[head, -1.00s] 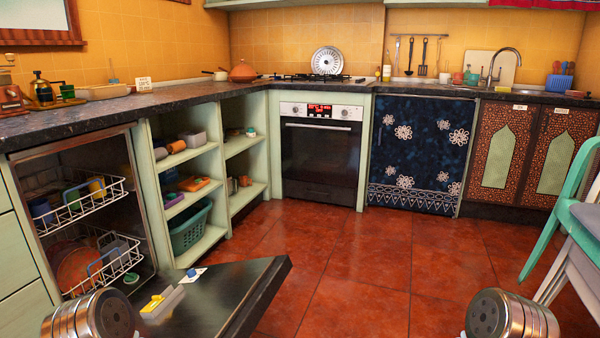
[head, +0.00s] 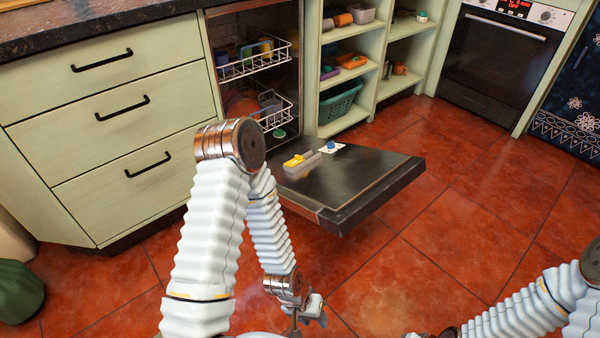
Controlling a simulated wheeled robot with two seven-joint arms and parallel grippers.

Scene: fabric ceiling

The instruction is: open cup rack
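The dishwasher stands open, with its door (head: 375,180) folded down flat. The upper wire rack (head: 232,70), which looks like the cup rack, holds cups and sits inside the opening. The lower rack (head: 285,117) holds plates and sits below it; my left arm covers part of it. My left gripper (head: 312,314) hangs low over the floor in front of the door, apart from both racks. Its fingers are small and I cannot tell whether they are open. Only a sliver of my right gripper (head: 415,335) shows at the bottom edge, far from the racks.
A yellow-and-grey item (head: 301,161) and a small blue-and-white one (head: 332,147) lie on the door. Drawers (head: 110,110) stand to the left and open shelves (head: 345,75) to the right. The red tiled floor (head: 440,230) is clear to the right.

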